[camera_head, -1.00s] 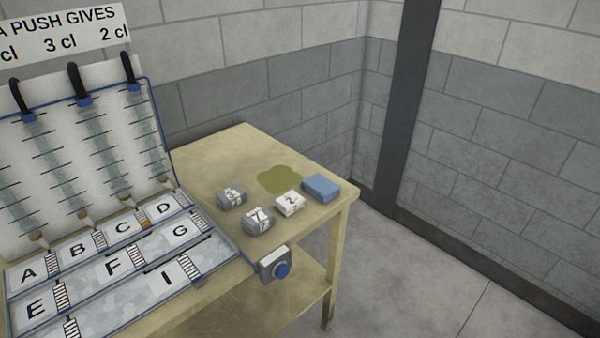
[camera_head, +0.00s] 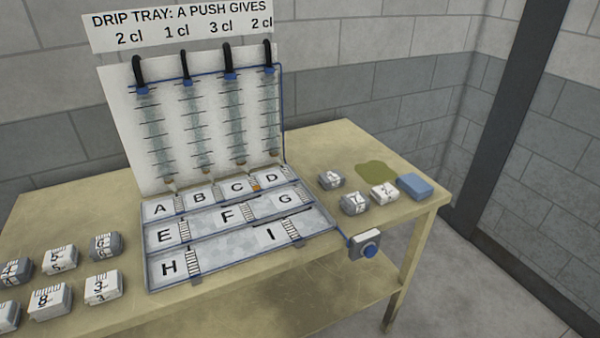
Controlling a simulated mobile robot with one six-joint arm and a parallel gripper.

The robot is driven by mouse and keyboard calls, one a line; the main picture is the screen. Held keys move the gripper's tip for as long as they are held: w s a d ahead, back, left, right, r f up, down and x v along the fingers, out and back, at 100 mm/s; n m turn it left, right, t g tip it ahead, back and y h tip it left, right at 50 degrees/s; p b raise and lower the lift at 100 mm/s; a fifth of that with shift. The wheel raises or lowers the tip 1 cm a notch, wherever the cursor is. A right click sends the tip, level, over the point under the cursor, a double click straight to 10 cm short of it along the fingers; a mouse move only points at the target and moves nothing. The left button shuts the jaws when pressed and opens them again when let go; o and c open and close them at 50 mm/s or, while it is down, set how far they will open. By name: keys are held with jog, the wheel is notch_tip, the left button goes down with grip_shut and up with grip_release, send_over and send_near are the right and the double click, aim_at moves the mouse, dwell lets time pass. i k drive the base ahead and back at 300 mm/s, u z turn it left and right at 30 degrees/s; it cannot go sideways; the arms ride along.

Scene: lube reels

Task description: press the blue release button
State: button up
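The blue release button (camera_head: 370,251) is a round blue knob on a small grey-white box (camera_head: 359,243). The box is fixed at the front edge of the table, to the right of the lettered tray, and a blue line runs to it from the tray. The button faces outward, toward the front. Nothing covers it. My gripper is not in view.
The table (camera_head: 60,215) carries the lettered drip tray (camera_head: 318,222) and an upright board with several tubes (camera_head: 192,129). Numbered blocks lie at left (camera_head: 50,301) and right (camera_head: 355,203). A blue block (camera_head: 415,187) sits near an olive stain (camera_head: 377,172). Open floor lies right.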

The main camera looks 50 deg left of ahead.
aim_at(371, 250)
jog(key=u, duration=1.95)
jog(key=k, duration=0.8)
jog(key=z, duration=0.05)
jog(key=i, duration=0.8)
jog(key=u, duration=0.05)
